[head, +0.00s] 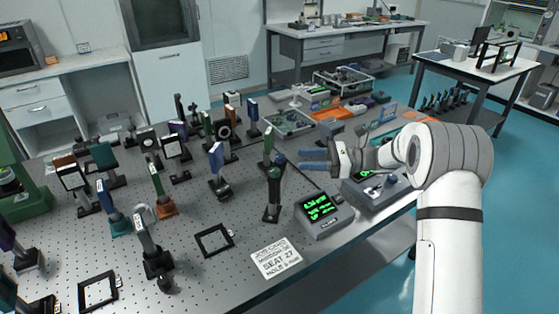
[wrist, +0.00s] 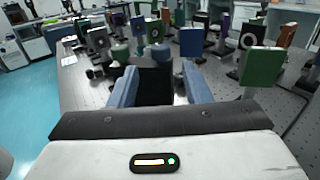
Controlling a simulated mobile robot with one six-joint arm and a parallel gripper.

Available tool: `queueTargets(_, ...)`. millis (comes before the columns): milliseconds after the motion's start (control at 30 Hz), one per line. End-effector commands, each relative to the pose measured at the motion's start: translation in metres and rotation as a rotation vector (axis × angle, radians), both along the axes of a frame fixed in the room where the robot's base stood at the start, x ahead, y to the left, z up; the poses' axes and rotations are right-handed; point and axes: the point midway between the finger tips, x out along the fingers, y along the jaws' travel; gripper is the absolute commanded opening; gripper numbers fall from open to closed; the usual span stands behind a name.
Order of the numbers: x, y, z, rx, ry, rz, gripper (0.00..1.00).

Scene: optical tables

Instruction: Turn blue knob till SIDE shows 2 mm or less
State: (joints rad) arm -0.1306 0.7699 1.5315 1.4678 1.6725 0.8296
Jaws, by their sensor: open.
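A small blue knob (head: 281,158) shows at the side of a dark mount on a black post (head: 272,200), near the table's front right. My gripper (head: 303,160) is open, its blue fingers pointing left at this mount, with the tips close to the knob. I cannot tell whether they touch it. In the wrist view my gripper (wrist: 155,75) has its fingers apart, with a dark block and two rounded grey-blue shapes around and beyond the tips; which one is the knob is unclear. A grey readout box (head: 325,214) shows green lines; the SIDE figure is too small to read surely.
A job card (head: 277,258) and a black square frame (head: 214,240) lie on the perforated table (head: 215,285). Several posted optics, such as a blue plate (head: 216,158), crowd the left. A second grey box (head: 375,192) stands under my arm. A green plate (wrist: 261,66) is right in the wrist view.

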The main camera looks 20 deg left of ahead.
Motion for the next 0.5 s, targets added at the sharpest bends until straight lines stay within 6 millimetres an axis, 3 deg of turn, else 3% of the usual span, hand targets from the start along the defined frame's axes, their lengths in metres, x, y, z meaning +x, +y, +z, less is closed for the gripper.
queueTargets(500, -0.017, 0.067, 0.000, 0.007, 0.008, 0.000, 0.44)
